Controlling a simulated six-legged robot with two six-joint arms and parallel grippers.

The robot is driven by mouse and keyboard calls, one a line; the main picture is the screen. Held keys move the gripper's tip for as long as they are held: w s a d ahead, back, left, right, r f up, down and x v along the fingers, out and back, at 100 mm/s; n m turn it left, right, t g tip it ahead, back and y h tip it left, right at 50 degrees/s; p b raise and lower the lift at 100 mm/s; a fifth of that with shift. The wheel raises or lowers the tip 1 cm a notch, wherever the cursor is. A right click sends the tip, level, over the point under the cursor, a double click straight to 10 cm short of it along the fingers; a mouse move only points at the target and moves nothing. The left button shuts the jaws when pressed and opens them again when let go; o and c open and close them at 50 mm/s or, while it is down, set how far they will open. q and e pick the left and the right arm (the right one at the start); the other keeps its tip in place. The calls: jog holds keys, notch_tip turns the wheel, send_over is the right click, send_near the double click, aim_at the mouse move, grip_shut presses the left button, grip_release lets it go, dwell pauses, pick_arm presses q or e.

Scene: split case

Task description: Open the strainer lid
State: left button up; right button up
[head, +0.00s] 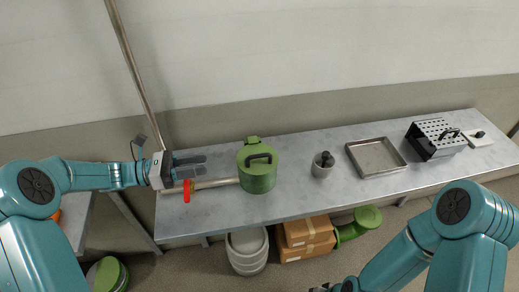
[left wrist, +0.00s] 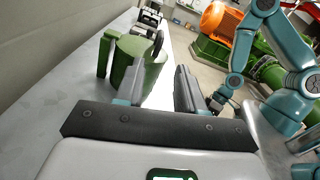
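The green strainer (head: 257,180) stands on the grey bench, with its round lid (head: 248,161) down on top. A black handle (head: 262,155) arches over the lid, and a green hinge-like block sits at the back. My left gripper (head: 206,164) is open and empty, left of the strainer, with its fingers pointing at it and a gap between. In the left wrist view the strainer (left wrist: 133,68) and its handle (left wrist: 157,45) show beyond the open fingers. My right gripper (head: 320,288) is barely visible at the bottom edge, and its opening cannot be made out.
A pipe (head: 215,183) with a red lever (head: 186,190) runs into the strainer's left side, below my left gripper. Cardboard boxes (head: 306,232) lie under the bench.

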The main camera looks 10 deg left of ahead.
aim_at(250, 157)
pick_arm(q)
jog(key=p+x, duration=0.1)
jog(key=x, duration=1.5)
jog(key=shift+s+f+p, duration=0.1)
jog(key=shift+s+p, duration=0.05)
jog(key=shift+p, duration=0.25)
grip_shut()
